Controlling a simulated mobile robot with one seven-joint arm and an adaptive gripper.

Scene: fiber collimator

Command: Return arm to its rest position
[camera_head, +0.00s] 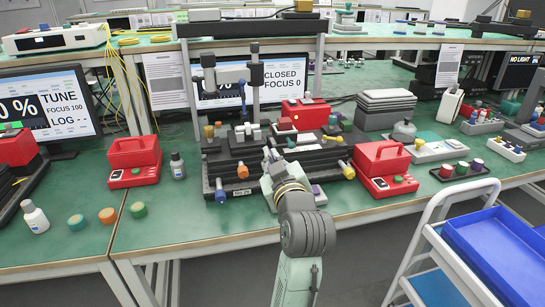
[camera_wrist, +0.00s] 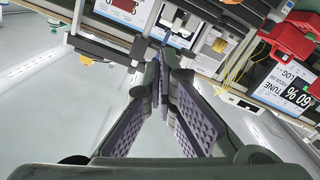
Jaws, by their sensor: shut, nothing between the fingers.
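My arm reaches up from the bottom of the head view to the front of a black optical bench setup (camera_head: 232,190) on the green table. My gripper (camera_head: 268,155) is at the setup's front edge, mostly hidden behind my own wrist. In the wrist view my gripper (camera_wrist: 164,70) has its two padded fingers converging at the tips, shut, with nothing seen between them. The setup carries small blocks, an orange knob (camera_head: 243,171) and yellow knobs. Whether the fingertips touch it cannot be told.
Red boxes (camera_head: 134,160) (camera_head: 382,165) stand on both sides of the setup. A monitor (camera_head: 250,85) behind it reads CLOSED, FOCUS 0. Bottles and round caps sit at left. A white cart with a blue tray (camera_head: 500,255) stands at lower right. Floor is open at lower left.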

